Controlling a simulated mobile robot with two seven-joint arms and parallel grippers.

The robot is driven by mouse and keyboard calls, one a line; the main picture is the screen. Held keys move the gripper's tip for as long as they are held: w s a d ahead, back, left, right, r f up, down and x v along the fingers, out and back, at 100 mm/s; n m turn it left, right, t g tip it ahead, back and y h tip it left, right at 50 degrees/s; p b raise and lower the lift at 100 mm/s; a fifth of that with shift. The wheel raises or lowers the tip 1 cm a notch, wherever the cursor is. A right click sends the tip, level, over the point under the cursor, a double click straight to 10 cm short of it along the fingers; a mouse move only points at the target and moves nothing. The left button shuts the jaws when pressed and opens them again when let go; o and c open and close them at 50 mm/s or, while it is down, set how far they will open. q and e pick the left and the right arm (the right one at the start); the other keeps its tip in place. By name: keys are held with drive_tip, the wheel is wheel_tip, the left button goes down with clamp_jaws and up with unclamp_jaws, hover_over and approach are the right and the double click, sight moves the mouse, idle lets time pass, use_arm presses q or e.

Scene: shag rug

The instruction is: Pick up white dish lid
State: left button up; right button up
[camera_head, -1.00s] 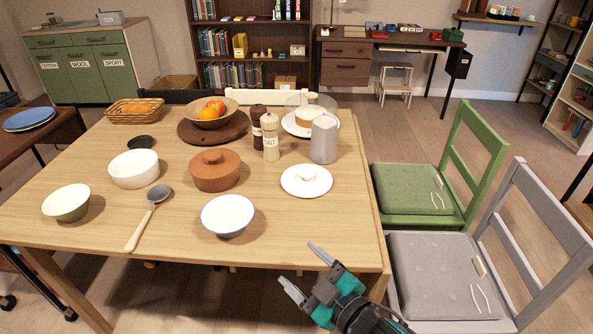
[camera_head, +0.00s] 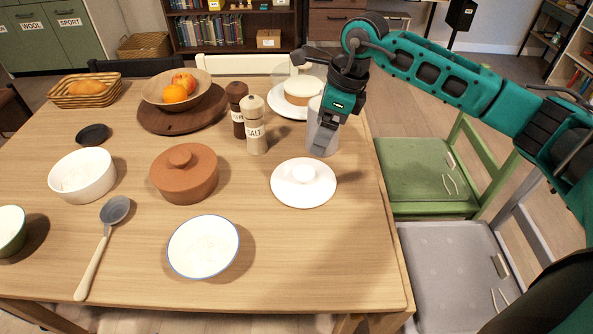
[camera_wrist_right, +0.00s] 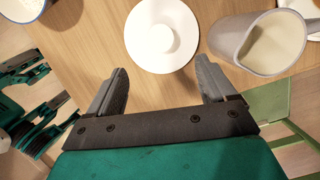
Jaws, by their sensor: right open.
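The white dish lid (camera_head: 303,183) is a round, shallow disc with a knob on top. It lies flat on the wooden table (camera_head: 330,250), near the right edge. It also shows in the right wrist view (camera_wrist_right: 162,35), beyond the fingertips and between their lines. My right gripper (camera_wrist_right: 162,78) is open and empty, with the lid apart from its fingers. In the head view the right gripper (camera_head: 328,115) hangs in front of the grey pitcher, behind and right of the lid; its fingers are hard to make out there. My left gripper is not in the head view.
The grey pitcher (camera_head: 322,140) stands close behind the lid, also in the right wrist view (camera_wrist_right: 258,42). Salt (camera_head: 255,125) and dark pepper mills, a brown lidded pot (camera_head: 184,180) and a blue-rimmed bowl (camera_head: 203,247) stand left. Table in front of the lid is clear.

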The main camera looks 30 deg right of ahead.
hover_over(304, 171)
drive_tip(key=s+d, duration=0.2)
drive_tip(key=x, duration=0.3)
drive_tip(key=d+x, duration=0.1)
drive_tip(key=x, duration=0.1)
drive_tip(key=shift+s+a+f, duration=0.15)
drive_tip(key=shift+s+f, duration=0.05)
drive_tip(key=shift+f, duration=0.3)
drive_tip(key=shift+b+x, duration=0.3)
drive_tip(key=shift+x, duration=2.9)
drive_tip(key=shift+w, duration=0.1)
drive_tip(key=shift+r, duration=0.1)
drive_tip(key=c, duration=1.2)
drive_tip(key=shift+c, duration=0.3)
drive_tip(key=shift+r, duration=0.1)
